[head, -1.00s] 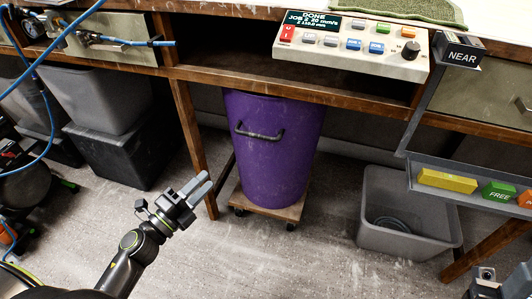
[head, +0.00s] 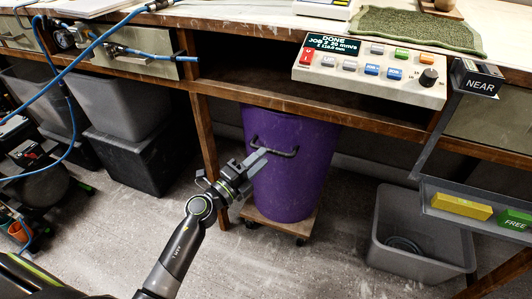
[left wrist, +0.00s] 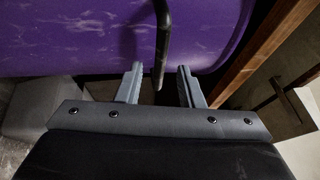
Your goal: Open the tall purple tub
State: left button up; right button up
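The tall purple tub (head: 300,180) stands upright under the bench; its top is hidden behind the bench's front rail. A dark bar handle (head: 285,152) is on its front. My left gripper (head: 258,158) is at the left end of this handle. In the left wrist view, its two grey fingers (left wrist: 158,85) are open, with the end of the handle (left wrist: 163,45) in the gap between them. Clear space shows on both sides of the bar. My right gripper is out of view.
The tub rests on a low wheeled wooden dolly (head: 258,220). A wooden bench leg (head: 204,135) stands left of it, and a grey bin (head: 385,255) is on the floor to the right. A control panel (head: 370,70) sits on the bench above. The floor in front is clear.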

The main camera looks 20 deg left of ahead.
aim_at(288, 156)
pick_arm(q)
jog(key=shift+x, duration=1.5)
grip_shut()
